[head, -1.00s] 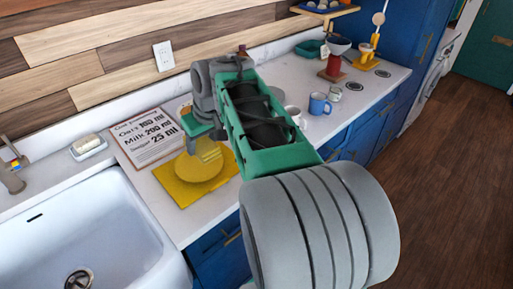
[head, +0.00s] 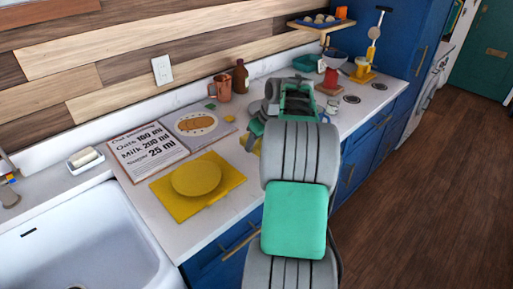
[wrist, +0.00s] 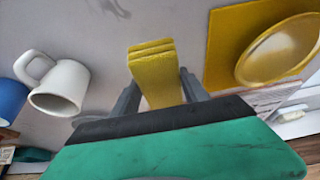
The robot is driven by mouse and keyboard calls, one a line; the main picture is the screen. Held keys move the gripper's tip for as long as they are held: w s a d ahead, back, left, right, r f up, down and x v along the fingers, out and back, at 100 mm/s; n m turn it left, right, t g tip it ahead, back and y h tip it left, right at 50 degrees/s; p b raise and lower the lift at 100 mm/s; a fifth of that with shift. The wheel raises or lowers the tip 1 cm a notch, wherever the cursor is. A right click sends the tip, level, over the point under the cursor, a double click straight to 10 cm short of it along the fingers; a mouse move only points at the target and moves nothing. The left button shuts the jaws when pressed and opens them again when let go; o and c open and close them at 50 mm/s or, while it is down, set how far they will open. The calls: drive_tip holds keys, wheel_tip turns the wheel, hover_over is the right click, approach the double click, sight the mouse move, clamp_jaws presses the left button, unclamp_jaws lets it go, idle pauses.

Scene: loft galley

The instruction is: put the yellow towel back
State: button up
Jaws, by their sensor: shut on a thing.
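The yellow towel (wrist: 153,72), a small folded stack, is between the two grey fingers of my gripper (wrist: 158,92) in the wrist view. The fingers are shut on it, and it is over the pale countertop; whether it touches the top I cannot tell. In the head view only a bit of the towel (head: 257,147) shows beside my gripper (head: 252,136), and my arm hides the rest. The gripper is to the right of a yellow mat (head: 228,172) that bears a yellow plate (head: 196,178).
In the wrist view a white mug (wrist: 62,88) and a blue mug (wrist: 10,102) stand left of the towel. A recipe board (head: 147,152), a picture board (head: 198,124), a copper mug (head: 221,88) and a brown bottle (head: 241,77) line the back. The sink (head: 85,240) is at left.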

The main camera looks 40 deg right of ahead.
drive_tip(key=x, duration=0.2)
drive_tip(key=p+x, duration=0.1)
drive_tip(key=x, duration=0.1)
drive_tip(key=shift+s+d+f, duration=0.25)
drive_tip(key=shift+d, duration=0.15)
drive_tip(key=shift+f, duration=0.35)
drive_tip(key=o, duration=1.3)
drive_tip(key=shift+r, duration=0.1)
